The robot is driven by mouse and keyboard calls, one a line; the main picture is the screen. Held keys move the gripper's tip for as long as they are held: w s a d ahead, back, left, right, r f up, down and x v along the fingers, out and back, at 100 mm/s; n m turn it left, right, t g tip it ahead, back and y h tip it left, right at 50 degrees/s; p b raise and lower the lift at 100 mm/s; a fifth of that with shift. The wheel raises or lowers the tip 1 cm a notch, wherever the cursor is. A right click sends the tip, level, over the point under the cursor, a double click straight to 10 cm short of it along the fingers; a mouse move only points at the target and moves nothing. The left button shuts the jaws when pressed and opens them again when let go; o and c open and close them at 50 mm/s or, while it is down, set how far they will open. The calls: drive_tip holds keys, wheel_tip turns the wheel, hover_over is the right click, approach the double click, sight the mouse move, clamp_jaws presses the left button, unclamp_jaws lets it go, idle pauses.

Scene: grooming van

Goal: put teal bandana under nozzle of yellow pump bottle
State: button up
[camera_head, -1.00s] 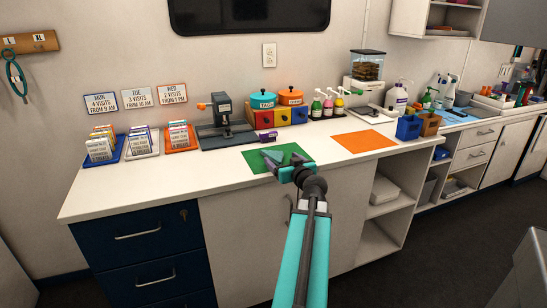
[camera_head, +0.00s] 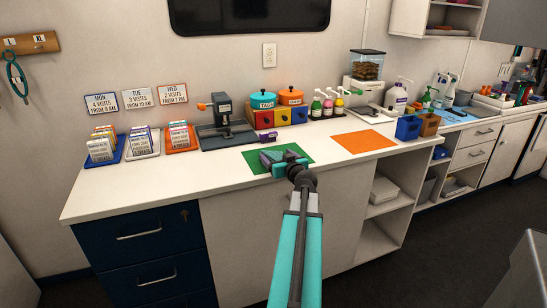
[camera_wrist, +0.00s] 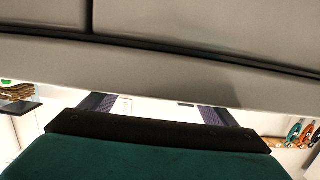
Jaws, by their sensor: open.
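The yellow pump bottle (camera_head: 338,103) stands at the right end of a short row of small pump bottles, at the back of the counter near the wall. I cannot make out a teal bandana in either view. My gripper (camera_head: 268,158) is over the green mat in the head view, its fingers toward the left, in front of and left of the bottles. In the wrist view its two dark fingers (camera_wrist: 155,104) stand apart with nothing seen between them. The teal shape low in that view seems to be my own housing.
A green mat (camera_head: 254,164) and an orange mat (camera_head: 363,140) lie on the counter. Behind are drawers with teal (camera_head: 262,100) and orange (camera_head: 290,97) pots on top, and a grey press (camera_head: 224,115). Small blue (camera_head: 408,128) and brown boxes stand right.

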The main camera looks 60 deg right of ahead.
sight(278, 157)
idle(0.5)
drive_tip(key=c, duration=1.2)
drive_tip(key=shift+r, duration=0.1)
drive_tip(key=shift+r, duration=1.45)
drive_tip(key=shift+s+a+r, duration=0.2)
drive_tip(key=v, duration=0.2)
drive_tip(key=b+v, duration=0.1)
drive_tip(key=v, duration=0.5)
drive_tip(key=shift+f+b, duration=0.3)
drive_tip(key=shift+b, duration=0.05)
drive_tip(key=shift+w+d+b, duration=0.1)
drive_tip(key=shift+b, duration=0.4)
drive_tip(key=shift+f+b, duration=0.1)
drive_tip(key=shift+b, duration=0.55)
